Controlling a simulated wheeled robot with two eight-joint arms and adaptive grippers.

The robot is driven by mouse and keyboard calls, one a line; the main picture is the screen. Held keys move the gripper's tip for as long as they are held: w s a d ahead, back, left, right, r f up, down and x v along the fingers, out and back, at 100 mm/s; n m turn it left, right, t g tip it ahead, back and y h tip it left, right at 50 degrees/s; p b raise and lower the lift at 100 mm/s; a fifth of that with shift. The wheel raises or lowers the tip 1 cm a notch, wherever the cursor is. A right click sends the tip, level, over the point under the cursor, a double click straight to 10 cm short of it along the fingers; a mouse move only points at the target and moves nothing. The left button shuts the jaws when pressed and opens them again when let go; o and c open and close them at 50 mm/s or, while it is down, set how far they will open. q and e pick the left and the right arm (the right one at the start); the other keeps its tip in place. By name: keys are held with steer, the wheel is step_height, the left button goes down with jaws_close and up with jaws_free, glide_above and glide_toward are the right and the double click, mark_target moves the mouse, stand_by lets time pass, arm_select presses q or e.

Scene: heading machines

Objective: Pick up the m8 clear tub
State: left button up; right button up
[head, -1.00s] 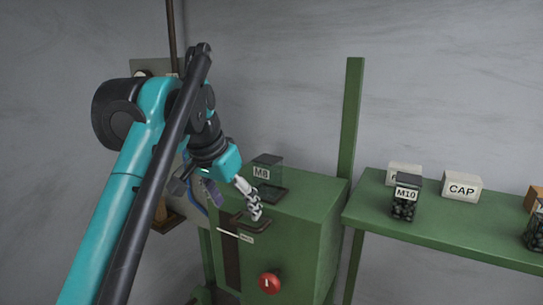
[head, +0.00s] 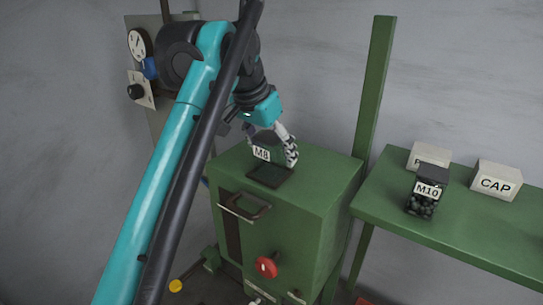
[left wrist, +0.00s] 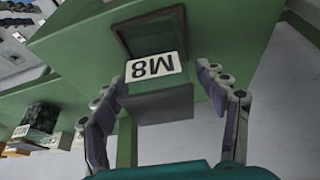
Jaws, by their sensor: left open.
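The M8 clear tub (head: 262,154) stands on top of the green machine, at the back of a dark square frame (head: 270,175). Its white M8 label faces the head camera. My left gripper (head: 275,146) is open at the tub, with one finger on its right side; the other finger is mostly hidden in the head view. In the left wrist view the tub (left wrist: 160,104) lies between the two spread fingers of my left gripper (left wrist: 165,85), with a gap on each side. My right gripper is not in view.
To the right, a green shelf (head: 460,228) holds an M10 tub (head: 424,192) and a CAP box (head: 496,183).

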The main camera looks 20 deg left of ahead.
arm_select(q)
steer(key=shift+w+d+f, duration=0.15)
steer(key=shift+w+f, duration=0.15)
steer(key=shift+f, duration=0.8)
steer(key=c, duration=1.6)
steer(key=shift+r, duration=0.1)
